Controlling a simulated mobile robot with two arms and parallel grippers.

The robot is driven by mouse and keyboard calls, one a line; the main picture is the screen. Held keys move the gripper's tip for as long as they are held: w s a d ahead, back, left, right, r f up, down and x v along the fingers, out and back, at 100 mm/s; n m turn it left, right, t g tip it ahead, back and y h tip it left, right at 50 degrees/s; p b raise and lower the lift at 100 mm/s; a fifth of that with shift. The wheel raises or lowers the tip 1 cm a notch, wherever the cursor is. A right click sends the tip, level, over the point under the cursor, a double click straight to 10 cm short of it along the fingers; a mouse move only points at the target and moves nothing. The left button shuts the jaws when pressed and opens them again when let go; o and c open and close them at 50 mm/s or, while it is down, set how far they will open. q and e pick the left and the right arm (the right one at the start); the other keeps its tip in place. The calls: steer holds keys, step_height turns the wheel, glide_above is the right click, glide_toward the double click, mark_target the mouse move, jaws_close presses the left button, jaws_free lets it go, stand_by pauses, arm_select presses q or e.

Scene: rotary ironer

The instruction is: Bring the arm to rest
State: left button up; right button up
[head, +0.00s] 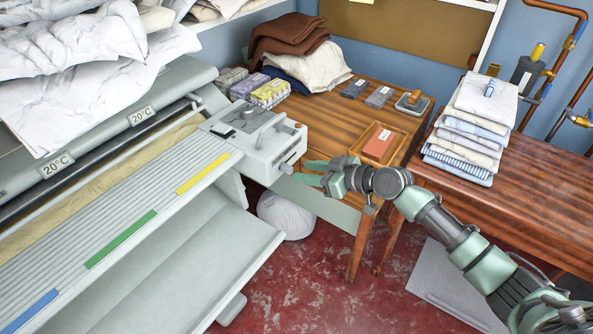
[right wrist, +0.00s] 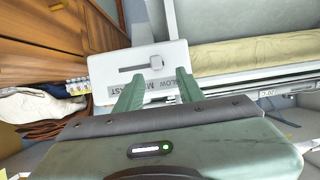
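My right arm reaches in from the lower right in the head view. Its green gripper (head: 311,172) points left, close to the ironer's white control box (head: 262,145). In the right wrist view the two fingers of the gripper (right wrist: 158,84) stand apart with nothing between them, so it is open. Beyond them the control box (right wrist: 110,68) shows a slot with a lever and lettering that is partly covered by a finger. I cannot tell whether the fingers touch the box. My left gripper is in neither view.
The rotary ironer (head: 150,185) fills the left, with white linen (head: 75,75) on top. A wooden table (head: 340,115) stands behind my gripper. A folded cloth stack (head: 468,135) lies on the right table (head: 525,205). A white bundle (head: 285,215) is on the red floor, which is otherwise mostly open.

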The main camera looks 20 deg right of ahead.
steer(key=shift+v, duration=1.05)
steer(key=s+d+f+m+g+h, duration=0.1)
steer(key=s+d+f+m+h, duration=0.15)
steer(key=f, duration=0.75)
steer(key=s+d+f+m+h, duration=0.15)
steer(key=d+f, duration=0.25)
steer(key=f, duration=0.5)
steer(key=s+d+f+m+g+h, duration=0.1)
steer(key=s+f, duration=0.4)
steer(key=f, duration=0.3)
steer(key=s+d+f+g+h, duration=0.1)
steer(key=s+f+h, duration=0.1)
steer(key=s+f, duration=0.45)
steer(key=s+a+f+g+h, duration=0.1)
steer(key=s+f+g, duration=0.2)
steer(key=s+f, duration=1)
steer(key=s+a+f+g, duration=0.1)
steer(key=s+a+f, duration=0.1)
steer(key=s, duration=0.6)
steer(key=s+a+f+g, duration=0.1)
steer(key=s+a+f, duration=0.1)
steer(key=s, duration=0.6)
steer(key=s+a+f+g, duration=0.1)
steer(key=s+a+f, duration=0.1)
steer(key=s, duration=0.6)
steer(key=shift+f+g, duration=0.4)
steer(key=shift+f, duration=0.5)
